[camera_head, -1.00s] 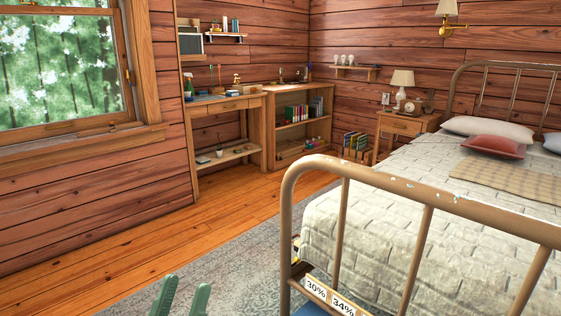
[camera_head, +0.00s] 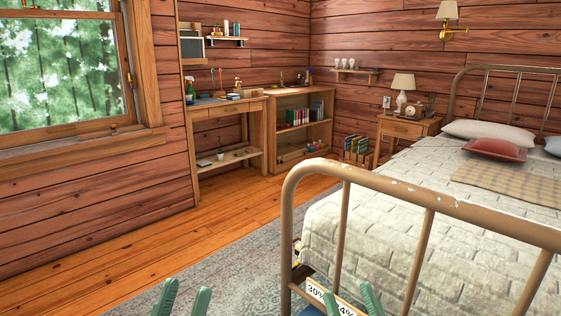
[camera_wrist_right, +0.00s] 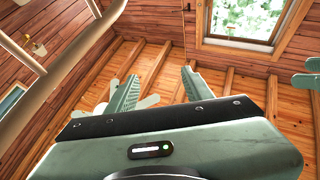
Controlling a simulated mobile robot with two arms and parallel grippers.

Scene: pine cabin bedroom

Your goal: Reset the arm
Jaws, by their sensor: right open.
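My left gripper (camera_head: 183,301) shows at the bottom of the head view. Its two green fingertips stand apart over the grey rug, with nothing seen between them. My right gripper (camera_head: 352,302) shows at the bottom, in front of the bed's foot rail and partly over the box with percent labels. Green fingertips also show at the right edge of that view.
The metal bed frame (camera_head: 430,203) stands close at the right, with the labelled box (camera_head: 318,290) low by its foot. A desk (camera_head: 228,107), a shelf unit (camera_head: 303,128) and a nightstand (camera_head: 403,127) line the back. The wooden floor (camera_head: 130,258) at left is clear.

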